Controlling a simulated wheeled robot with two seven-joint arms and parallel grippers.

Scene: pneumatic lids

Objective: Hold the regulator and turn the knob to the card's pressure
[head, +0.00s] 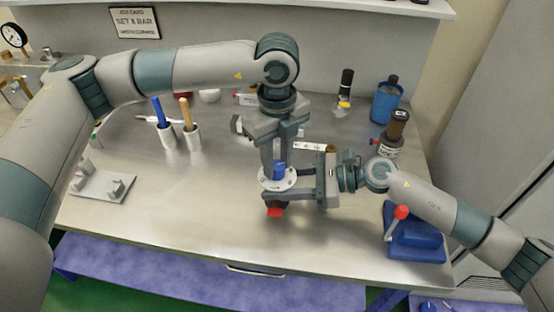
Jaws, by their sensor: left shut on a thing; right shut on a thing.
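The regulator has a pale round dial plate (265,183), a blue knob (279,169) on top and a red part (274,212) below. My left gripper (279,160) comes down from above and is shut on the blue knob. My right gripper (283,200) reaches in from the right and is shut on the regulator body, which is mostly hidden by the fingers. The regulator is near the middle of the bench. The card (135,22) on the back wall reads "SET", a digit too small to be sure of, and "BAR". The dial's marks are too small to read.
The metal bench (180,225) is clear at front left. A grey fixture plate (100,186) lies at left, beside two handled tools in white cups (192,138). Bottles and a blue container (386,103) stand back right. A blue block with a red-knobbed lever (415,235) sits front right.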

